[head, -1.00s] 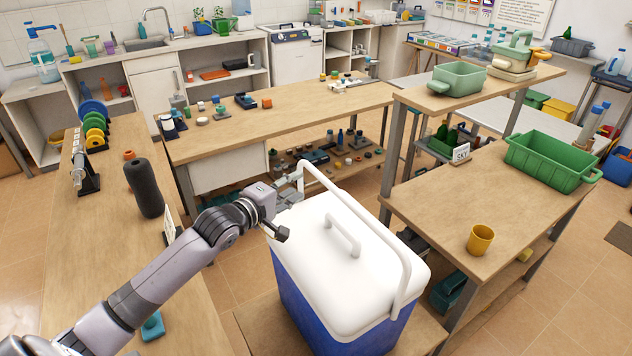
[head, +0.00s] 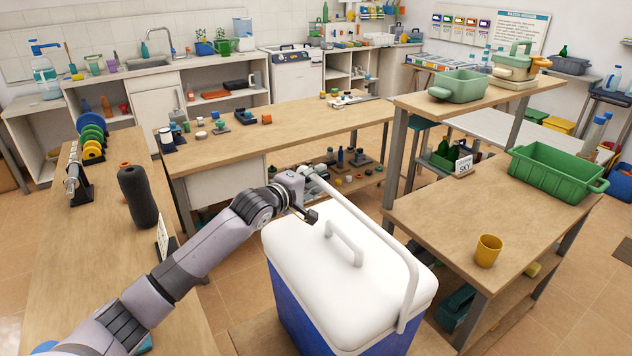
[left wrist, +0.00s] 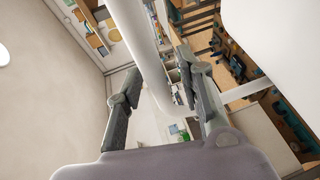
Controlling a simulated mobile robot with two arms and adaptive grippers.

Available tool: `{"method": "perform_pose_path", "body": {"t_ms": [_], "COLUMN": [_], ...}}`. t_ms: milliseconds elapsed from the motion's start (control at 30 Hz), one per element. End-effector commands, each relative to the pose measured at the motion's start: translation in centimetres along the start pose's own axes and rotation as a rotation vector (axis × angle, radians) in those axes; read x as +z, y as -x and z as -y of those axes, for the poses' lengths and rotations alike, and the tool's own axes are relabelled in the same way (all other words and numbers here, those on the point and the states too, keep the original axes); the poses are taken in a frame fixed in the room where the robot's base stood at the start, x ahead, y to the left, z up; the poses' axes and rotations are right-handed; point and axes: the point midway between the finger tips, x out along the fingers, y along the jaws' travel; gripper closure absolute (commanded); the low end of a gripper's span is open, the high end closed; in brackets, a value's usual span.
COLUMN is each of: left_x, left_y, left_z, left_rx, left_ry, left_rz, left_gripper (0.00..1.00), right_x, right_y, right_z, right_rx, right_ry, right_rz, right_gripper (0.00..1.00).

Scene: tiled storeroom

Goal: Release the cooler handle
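The cooler (head: 342,300) has a blue body and a white lid (head: 310,245) with a small fixed grip on top. Its white carry handle (head: 375,225) stands raised above the lid. My left gripper (head: 313,192) is at the far left end of the handle's bar, above the lid's back corner. In the left wrist view the handle bar (left wrist: 140,40) runs between the two spread fingers of the left gripper (left wrist: 159,64), with a visible gap beside it. The handle's far end is hidden behind my gripper. My right gripper is not in view.
A wooden bench (head: 85,240) with a black roll (head: 138,195) and coloured discs lies left. A wooden table (head: 425,200) with a yellow cup (head: 488,250) and a green crate (head: 545,190) stands close on the right. A long workbench (head: 310,130) lies behind the cooler.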

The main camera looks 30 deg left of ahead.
Motion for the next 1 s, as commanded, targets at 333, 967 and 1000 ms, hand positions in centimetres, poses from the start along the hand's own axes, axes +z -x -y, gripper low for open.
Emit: {"method": "perform_pose_path", "body": {"t_ms": [333,967,1000], "left_x": [0.01,0.02,0.02], "left_y": [0.02,0.03,0.03], "left_z": [-0.03,0.01,0.01], "left_rx": [0.0,0.0,0.0], "left_ry": [0.0,-0.001,-0.001], "left_rz": [0.0,0.0,0.0], "left_gripper": [0.77,1.0,1.0], "right_x": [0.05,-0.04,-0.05], "right_y": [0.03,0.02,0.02], "right_z": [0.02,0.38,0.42], "right_rx": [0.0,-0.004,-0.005], "right_ry": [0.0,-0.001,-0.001], "right_rz": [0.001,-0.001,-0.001], "right_gripper": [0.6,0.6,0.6]}}
